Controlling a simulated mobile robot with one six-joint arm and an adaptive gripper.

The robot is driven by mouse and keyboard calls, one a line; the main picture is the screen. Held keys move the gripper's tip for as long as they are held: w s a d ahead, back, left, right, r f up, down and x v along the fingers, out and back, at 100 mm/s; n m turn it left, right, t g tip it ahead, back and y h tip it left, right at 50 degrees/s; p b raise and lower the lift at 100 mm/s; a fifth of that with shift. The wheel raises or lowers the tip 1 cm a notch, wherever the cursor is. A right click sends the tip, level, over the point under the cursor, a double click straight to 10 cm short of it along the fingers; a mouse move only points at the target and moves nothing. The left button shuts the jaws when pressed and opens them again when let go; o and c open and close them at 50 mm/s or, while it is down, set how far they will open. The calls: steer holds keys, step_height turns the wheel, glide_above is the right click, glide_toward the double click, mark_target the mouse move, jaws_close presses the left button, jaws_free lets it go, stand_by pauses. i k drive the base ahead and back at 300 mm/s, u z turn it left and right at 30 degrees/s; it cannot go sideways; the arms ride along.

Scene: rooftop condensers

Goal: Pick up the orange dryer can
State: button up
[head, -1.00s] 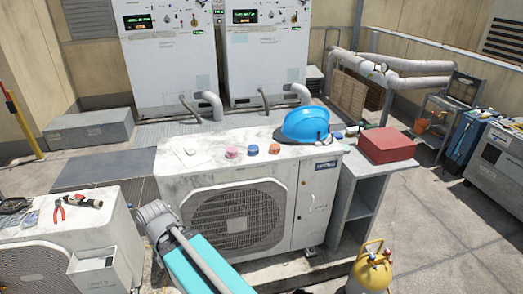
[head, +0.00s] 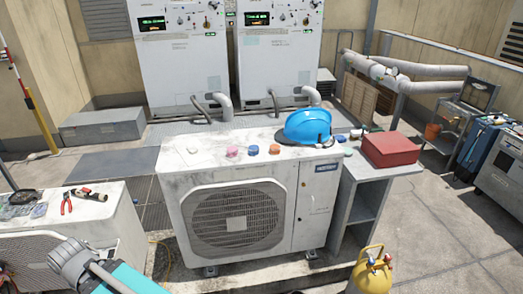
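The orange dryer can (head: 275,149) is a small, low piece on the top of the middle condenser unit (head: 172,182), towards its front edge. It stands in a loose row with a blue can (head: 253,150), a pink can (head: 232,151) and a small whitish piece (head: 193,151). The blue hard hat sits just behind and to the right of the orange can. My gripper is not visible; only a grey joint and a cyan link of my arm show at the bottom left, well away from the can.
A blue hard hat (head: 307,125) rests on the same top. A red case (head: 391,149) lies on the grey stand (head: 346,213) to the right. A yellow cylinder (head: 372,272) stands at the front right. Pliers (head: 67,203) lie on the left unit.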

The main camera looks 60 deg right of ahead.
mark_target(275, 149)
steer(key=u, duration=0.05)
steer(key=k, duration=0.9)
steer(key=z, duration=1.8)
steer(key=i, duration=0.7)
steer(key=z, duration=0.05)
